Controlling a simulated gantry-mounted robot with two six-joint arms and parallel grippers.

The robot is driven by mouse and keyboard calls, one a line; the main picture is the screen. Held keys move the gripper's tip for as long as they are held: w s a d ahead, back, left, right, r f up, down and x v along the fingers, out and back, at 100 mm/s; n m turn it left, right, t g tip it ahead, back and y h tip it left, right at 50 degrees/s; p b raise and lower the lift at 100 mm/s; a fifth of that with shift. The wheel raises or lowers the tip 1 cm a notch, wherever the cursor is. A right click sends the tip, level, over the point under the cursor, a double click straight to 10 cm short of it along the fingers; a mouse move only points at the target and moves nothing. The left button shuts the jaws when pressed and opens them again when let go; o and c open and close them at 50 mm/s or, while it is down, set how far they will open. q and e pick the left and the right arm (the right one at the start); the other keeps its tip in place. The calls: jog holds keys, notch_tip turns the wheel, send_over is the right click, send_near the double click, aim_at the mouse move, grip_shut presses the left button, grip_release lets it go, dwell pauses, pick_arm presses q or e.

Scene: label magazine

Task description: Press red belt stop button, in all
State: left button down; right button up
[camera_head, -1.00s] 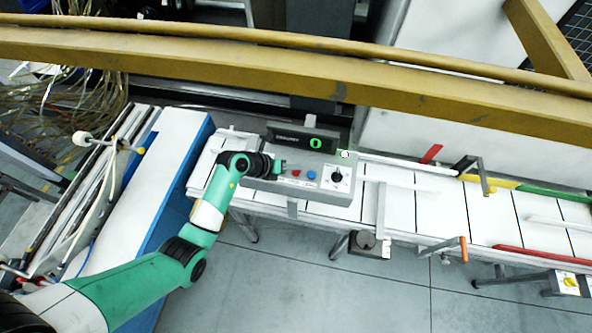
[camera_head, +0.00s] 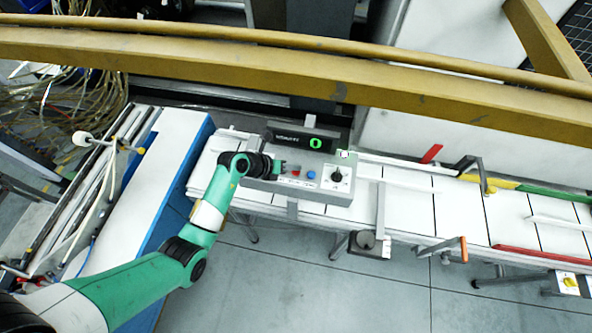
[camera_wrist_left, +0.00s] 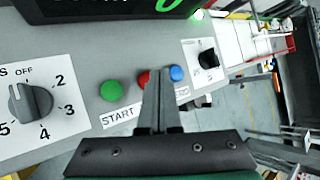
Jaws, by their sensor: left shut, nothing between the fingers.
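The red button (camera_head: 296,170) sits on the sloped grey control box, between a hidden green button and a blue button. In the left wrist view the red button (camera_wrist_left: 144,77) is partly covered by my fingers. My left gripper (camera_head: 283,169) is shut and empty, its tips beside the red button over the panel. In the wrist view the closed fingertips (camera_wrist_left: 156,76) overlap the red button's right side; I cannot tell whether they touch it. My right gripper is not in view.
The green button (camera_wrist_left: 112,91), blue button (camera_head: 311,174) and black dial (camera_head: 337,176) are close by on the control box (camera_head: 318,191). A black display (camera_head: 300,138) with a green figure stands behind. The white slatted belt (camera_head: 408,205) runs right, with rails and a handle (camera_head: 464,249).

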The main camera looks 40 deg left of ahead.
aim_at(293, 174)
pick_arm(q)
jog(key=shift+f, duration=0.3)
jog(key=shift+f, duration=0.55)
dwell(0.6)
jog(key=shift+r+p, duration=0.95)
jog(key=shift+p, duration=0.1)
notch_tip(293, 174, up, 5)
jog(key=p, duration=0.6)
jog(key=shift+r, duration=0.1)
dwell(0.6)
